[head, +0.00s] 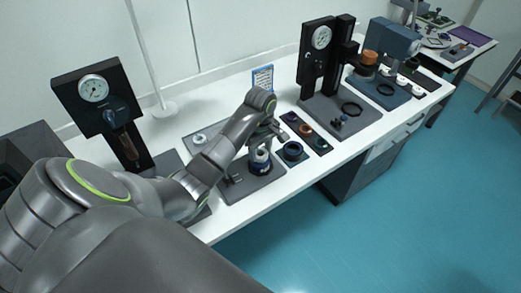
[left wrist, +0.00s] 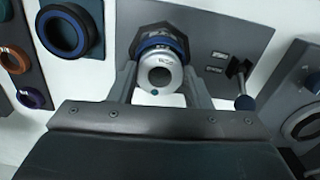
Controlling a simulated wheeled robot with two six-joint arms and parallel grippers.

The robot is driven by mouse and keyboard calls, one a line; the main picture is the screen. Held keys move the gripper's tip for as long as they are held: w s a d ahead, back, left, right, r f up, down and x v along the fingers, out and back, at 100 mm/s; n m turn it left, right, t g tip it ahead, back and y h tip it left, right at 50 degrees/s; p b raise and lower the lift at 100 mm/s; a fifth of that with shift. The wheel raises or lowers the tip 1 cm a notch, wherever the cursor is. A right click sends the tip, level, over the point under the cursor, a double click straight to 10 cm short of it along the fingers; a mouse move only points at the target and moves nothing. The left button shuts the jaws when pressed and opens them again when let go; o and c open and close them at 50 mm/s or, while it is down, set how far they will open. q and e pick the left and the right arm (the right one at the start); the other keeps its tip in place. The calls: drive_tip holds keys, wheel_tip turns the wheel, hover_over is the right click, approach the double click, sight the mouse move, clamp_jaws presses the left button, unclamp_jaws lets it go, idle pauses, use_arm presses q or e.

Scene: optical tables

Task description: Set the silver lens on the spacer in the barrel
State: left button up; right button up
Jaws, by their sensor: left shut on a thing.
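The silver lens (left wrist: 160,73) is a round silver piece with a dark centre, between the two fingers of my left gripper (left wrist: 160,88) in the left wrist view. My left gripper is shut on it. Behind the lens is a dark, angular-edged holder with a blue ring, which looks like the barrel (left wrist: 148,32). In the head view, my left gripper (head: 262,144) is over the barrel (head: 261,168), with the pale silver lens (head: 260,155) just above or at its mouth. I cannot tell whether they touch. The spacer inside is hidden. My right gripper is not in view.
The barrel stands on a grey plate (head: 238,188) on the white table. To its right is a dark tray (head: 318,143) with coloured rings, including a blue ring (head: 293,151). Gauge stands (head: 93,90) rise at left and behind. A small-handled fixture (left wrist: 242,85) sits beside the barrel.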

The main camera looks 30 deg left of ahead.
use_arm(q)
drive_tip(key=shift+f+b, duration=0.4)
drive_tip(key=shift+b, duration=0.35)
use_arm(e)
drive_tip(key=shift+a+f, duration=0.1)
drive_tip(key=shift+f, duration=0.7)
use_arm(q)
drive_tip(key=o, duration=1.1)
drive_tip(key=shift+c, duration=0.2)
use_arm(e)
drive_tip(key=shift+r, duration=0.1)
